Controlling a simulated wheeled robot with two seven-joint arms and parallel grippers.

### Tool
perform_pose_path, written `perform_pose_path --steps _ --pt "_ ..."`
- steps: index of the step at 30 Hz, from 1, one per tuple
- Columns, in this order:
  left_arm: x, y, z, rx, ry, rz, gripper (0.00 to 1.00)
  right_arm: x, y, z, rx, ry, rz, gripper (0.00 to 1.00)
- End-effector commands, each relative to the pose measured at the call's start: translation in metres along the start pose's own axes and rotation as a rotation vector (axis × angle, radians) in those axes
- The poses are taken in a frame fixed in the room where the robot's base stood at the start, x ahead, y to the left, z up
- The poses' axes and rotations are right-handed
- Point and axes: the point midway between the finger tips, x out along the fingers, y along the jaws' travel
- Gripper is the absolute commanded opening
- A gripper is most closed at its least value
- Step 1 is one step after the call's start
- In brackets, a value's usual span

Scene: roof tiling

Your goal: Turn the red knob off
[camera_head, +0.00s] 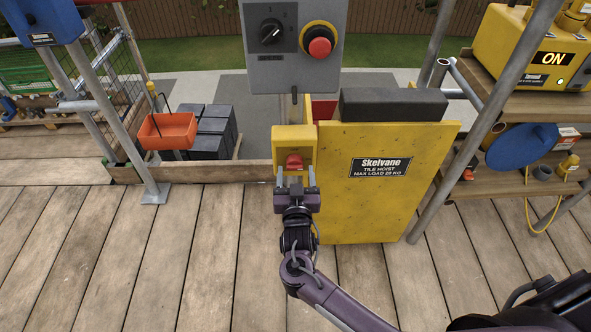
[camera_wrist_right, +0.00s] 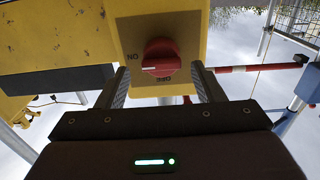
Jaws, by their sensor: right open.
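The red knob (camera_head: 294,162) sits on the front of a yellow switch box (camera_head: 281,141) beside the yellow tile hoist panel. My right gripper (camera_head: 296,182) is open in front of the box, just below the knob in the head view. In the wrist view its fingers (camera_wrist_right: 160,82) stand on either side, with the knob framed just beyond the tips; contact cannot be told. My left gripper is not in view.
A grey control box (camera_head: 293,75) with a black dial and a red button hangs above. The yellow hoist panel (camera_head: 385,215) stands just right, topped by a black pad (camera_head: 393,104). Scaffold poles rise at both sides. The plank deck (camera_head: 130,255) at left is clear.

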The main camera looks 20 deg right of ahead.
Motion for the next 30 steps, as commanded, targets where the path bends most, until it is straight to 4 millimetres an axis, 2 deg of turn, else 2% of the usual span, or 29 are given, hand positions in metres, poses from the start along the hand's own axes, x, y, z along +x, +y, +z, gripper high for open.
perform_pose_path --steps 3,6,15,25,30 --pt "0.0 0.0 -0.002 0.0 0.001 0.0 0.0 0.015 0.0 0.001 -0.002 0.001 -0.001 0.61" --pt "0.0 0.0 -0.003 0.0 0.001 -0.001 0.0 0.022 0.0 0.001 0.0 0.0 -0.001 0.61" --pt "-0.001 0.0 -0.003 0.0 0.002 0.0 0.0 0.024 0.0 0.001 -0.001 -0.002 -0.001 0.61" --pt "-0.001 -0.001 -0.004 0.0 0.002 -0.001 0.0 0.024 0.0 0.001 -0.001 -0.002 -0.001 0.18" --pt "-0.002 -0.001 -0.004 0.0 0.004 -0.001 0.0 0.024 0.0 0.001 -0.008 -0.002 -0.002 0.18"
